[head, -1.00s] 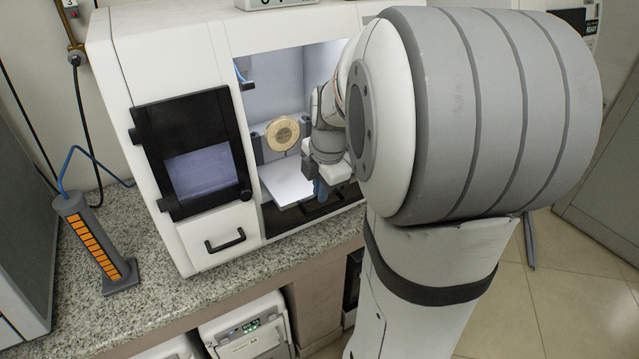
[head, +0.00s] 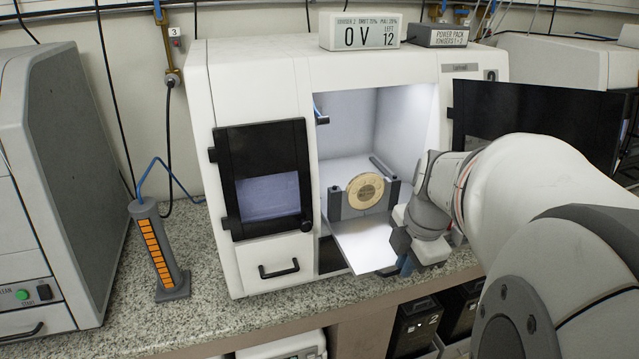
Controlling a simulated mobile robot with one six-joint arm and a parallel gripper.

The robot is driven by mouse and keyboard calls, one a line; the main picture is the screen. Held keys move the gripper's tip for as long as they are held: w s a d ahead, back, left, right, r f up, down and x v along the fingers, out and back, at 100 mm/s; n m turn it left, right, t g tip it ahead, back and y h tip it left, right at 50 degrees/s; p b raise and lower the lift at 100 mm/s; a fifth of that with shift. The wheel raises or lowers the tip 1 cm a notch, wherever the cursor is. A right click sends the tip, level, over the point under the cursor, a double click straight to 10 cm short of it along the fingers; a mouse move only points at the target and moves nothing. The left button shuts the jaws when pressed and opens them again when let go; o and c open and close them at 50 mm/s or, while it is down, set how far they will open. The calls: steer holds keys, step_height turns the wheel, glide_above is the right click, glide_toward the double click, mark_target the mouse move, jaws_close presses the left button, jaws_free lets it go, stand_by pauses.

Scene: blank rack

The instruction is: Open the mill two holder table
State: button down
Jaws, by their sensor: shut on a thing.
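The mill (head: 262,98) is a white cabinet with its chamber open. Its holder table (head: 368,246) is a pale flat plate that slopes out through the opening at the front. A round beige blank (head: 365,190) stands upright in the dark holder (head: 334,203) behind the plate. My gripper (head: 402,264) is at the front right corner of the table and is shut on it. The exact spot of the grip is hidden by the gripper's own body.
The mill's dark door (head: 530,112) stands open to the right, behind my arm. An orange-striped stand (head: 160,250) is on the speckled counter (head: 120,310) at left.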

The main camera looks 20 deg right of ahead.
steer(key=c, duration=1.5)
jaws_free()
steer(key=r, duration=0.2)
steer(key=s+r, duration=0.1)
steer(key=r, duration=0.4)
steer(key=shift+s+r, duration=0.25)
steer(key=shift+r, duration=0.1)
steer(key=s+a+f+m, duration=0.1)
steer(key=a+f+m, duration=0.2)
steer(key=m, duration=0.3)
steer(key=s+a+f+m, duration=0.1)
steer(key=a+f+m, duration=0.2)
steer(key=a+m, duration=0.3)
steer(key=s+a+f+m, duration=0.1)
steer(key=a+f+m, duration=0.1)
steer(key=a+m, duration=0.2)
steer(key=shift+s+a+f+m, duration=0.15)
steer(key=shift+s+f+m, duration=0.05)
steer(key=shift+m, duration=0.45)
steer(key=shift+s+a+f+m, duration=0.1)
steer(key=shift+s+f+m, duration=0.1)
steer(key=shift+m, duration=0.45)
